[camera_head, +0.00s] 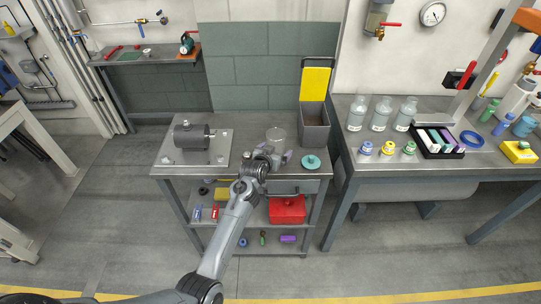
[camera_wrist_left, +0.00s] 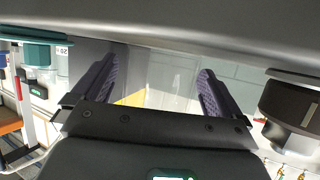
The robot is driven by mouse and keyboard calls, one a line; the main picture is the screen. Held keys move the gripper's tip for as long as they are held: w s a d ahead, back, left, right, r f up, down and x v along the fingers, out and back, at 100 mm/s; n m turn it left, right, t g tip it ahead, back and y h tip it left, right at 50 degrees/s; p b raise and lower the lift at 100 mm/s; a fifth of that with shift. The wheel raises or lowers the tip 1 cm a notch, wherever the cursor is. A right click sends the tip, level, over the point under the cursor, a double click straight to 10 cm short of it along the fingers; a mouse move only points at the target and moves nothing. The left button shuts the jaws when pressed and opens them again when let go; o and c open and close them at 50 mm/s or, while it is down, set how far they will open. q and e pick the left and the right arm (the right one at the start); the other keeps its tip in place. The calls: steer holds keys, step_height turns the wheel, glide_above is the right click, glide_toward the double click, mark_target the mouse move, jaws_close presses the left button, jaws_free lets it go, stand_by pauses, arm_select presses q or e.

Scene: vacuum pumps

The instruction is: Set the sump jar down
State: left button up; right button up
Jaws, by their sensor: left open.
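The clear sump jar (camera_head: 276,134) stands upright on the grey cart top (camera_head: 240,128), near its middle. My left gripper (camera_head: 277,156) is at the jar's near side. In the left wrist view its two purple-padded fingers (camera_wrist_left: 158,88) are spread apart, open. The glass jar (camera_wrist_left: 172,80) shows faintly between them, and I cannot tell whether either finger touches it. A teal lid (camera_head: 310,161) lies on the cart right of the gripper; a teal round part also shows in the wrist view (camera_wrist_left: 40,36). My right gripper is not in view.
A dark pump (camera_head: 190,135) on a plate (camera_head: 218,158) stands left of the jar. A grey bin (camera_head: 314,130) with a yellow panel (camera_head: 315,84) stands at the back right. A red box (camera_head: 288,210) is on the shelf below. Several bottles stand on the right bench (camera_head: 356,108).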

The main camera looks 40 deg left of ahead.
arm_select(q)
steer(key=p+v, duration=0.2)
steer(key=v, duration=0.8)
steer(key=shift+s, duration=0.2)
steer(key=c, duration=0.7)
jaws_close()
stand_by(0.5)
